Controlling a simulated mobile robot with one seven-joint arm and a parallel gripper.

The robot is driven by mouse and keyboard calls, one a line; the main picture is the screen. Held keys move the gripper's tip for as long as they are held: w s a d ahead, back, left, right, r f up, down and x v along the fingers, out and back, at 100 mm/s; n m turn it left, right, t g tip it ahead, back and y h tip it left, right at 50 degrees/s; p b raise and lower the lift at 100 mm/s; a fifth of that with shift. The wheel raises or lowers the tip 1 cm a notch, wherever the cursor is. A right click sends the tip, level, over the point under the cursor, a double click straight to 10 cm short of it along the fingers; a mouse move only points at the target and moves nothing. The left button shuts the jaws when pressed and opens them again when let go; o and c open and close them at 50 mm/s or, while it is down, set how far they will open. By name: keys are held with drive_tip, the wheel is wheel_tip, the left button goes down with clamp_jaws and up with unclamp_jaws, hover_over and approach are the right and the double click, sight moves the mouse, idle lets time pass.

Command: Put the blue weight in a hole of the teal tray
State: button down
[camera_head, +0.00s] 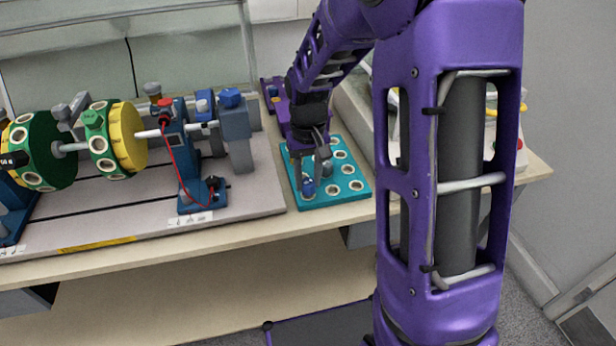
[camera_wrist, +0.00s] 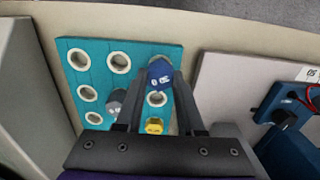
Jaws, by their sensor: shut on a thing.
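The blue weight (camera_head: 308,187) is between the fingertips of my gripper (camera_head: 309,181), at the near left corner of the teal tray (camera_head: 346,199). In the wrist view the blue weight (camera_wrist: 160,74) stands between the two fingers (camera_wrist: 161,70), over the tray's (camera_wrist: 138,51) corner hole position. The gripper is shut on it. I cannot tell whether its lower end is inside the hole or just above it. A grey weight (camera_wrist: 116,102) and a yellow weight (camera_wrist: 153,126) sit in other holes of the tray. The yellow one is hidden in the head view.
Several tray holes are empty, such as one at the right (camera_head: 356,185). Left of the tray is a grey-based shaft rig (camera_head: 240,197) with green and yellow discs (camera_head: 125,134). A grey-walled case (camera_head: 350,110) stands to the tray's right.

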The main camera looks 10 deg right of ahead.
drive_tip(key=shift+f+b, duration=0.35)
drive_tip(key=shift+f, duration=0.25)
drive_tip(key=shift+c, duration=2.2)
unclamp_jaws()
wheel_tip(320, 180, up, 18)
drive_tip(key=p, duration=0.3)
drive_tip(key=shift+f, duration=0.25)
